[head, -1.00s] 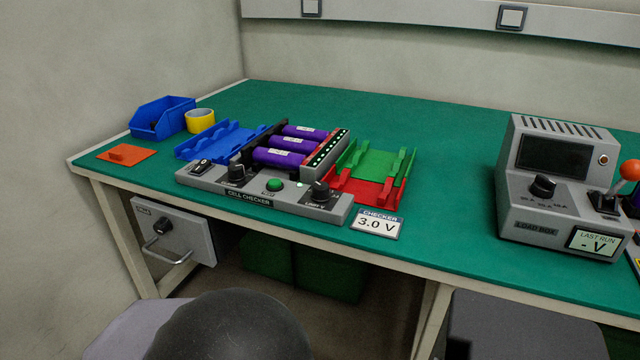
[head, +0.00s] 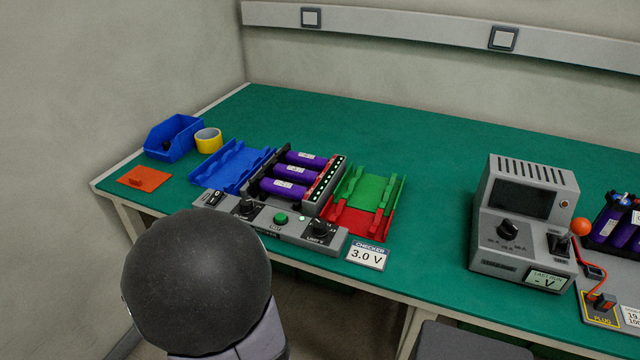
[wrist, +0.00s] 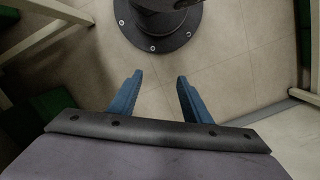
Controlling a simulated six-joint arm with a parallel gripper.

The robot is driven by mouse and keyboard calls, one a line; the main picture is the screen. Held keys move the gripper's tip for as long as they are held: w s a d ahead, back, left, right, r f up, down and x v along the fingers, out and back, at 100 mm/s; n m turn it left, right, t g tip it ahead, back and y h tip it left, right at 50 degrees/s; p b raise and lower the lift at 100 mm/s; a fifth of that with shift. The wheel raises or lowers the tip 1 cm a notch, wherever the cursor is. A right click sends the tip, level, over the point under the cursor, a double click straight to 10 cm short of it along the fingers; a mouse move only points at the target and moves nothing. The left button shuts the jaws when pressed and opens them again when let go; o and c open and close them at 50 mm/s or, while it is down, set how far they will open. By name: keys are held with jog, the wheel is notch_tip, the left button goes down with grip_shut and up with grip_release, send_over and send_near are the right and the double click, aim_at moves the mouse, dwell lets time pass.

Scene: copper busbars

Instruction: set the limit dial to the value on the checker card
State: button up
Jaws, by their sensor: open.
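The grey cell checker (head: 268,228) sits near the bench's front edge, with several purple cells in its bay. Its limit dial (head: 319,228) is the black knob at the right end of the front panel; its setting is too small to read. The checker card (head: 367,255) in front of it reads 3.0 V. In the wrist view my gripper (wrist: 156,92) shows two blue fingers, spread apart with nothing between them. They hang over the floor, away from the checker. The fingers are not visible in the head view.
Green (head: 377,190) and red (head: 347,222) trays lie right. The load box (head: 522,222) stands further right. Open bench lies behind.

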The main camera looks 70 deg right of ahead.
jog(key=s+d+r+m+y+p, duration=0.1)
jog(key=s+d+r+m+p, duration=0.15)
jog(key=d+r+p, duration=0.35)
jog(key=s+d+r+m+p, duration=0.2)
jog(key=d+r+m+p, duration=0.15)
jog(key=r+p, duration=0.55)
notch_tip(320, 180, up, 11)
jog(key=n+t+h+p, duration=0.15)
jog(key=n+p, duration=0.25)
jog(key=p, duration=0.5)
send_over(320, 223)
jog(key=shift+d+f, duration=0.1)
jog(key=shift+f, duration=0.1)
jog(key=shift+w+d+r+n+h, duration=0.1)
jog(key=shift+d+r+n+h, duration=0.15)
jog(key=shift+n, duration=0.35)
jog(key=n, duration=0.3)
jog(key=shift+a, duration=0.3)
jog(key=shift+f, duration=0.1)
jog(key=shift+f+p, duration=0.7)
jog(key=shift+f, duration=2.9)
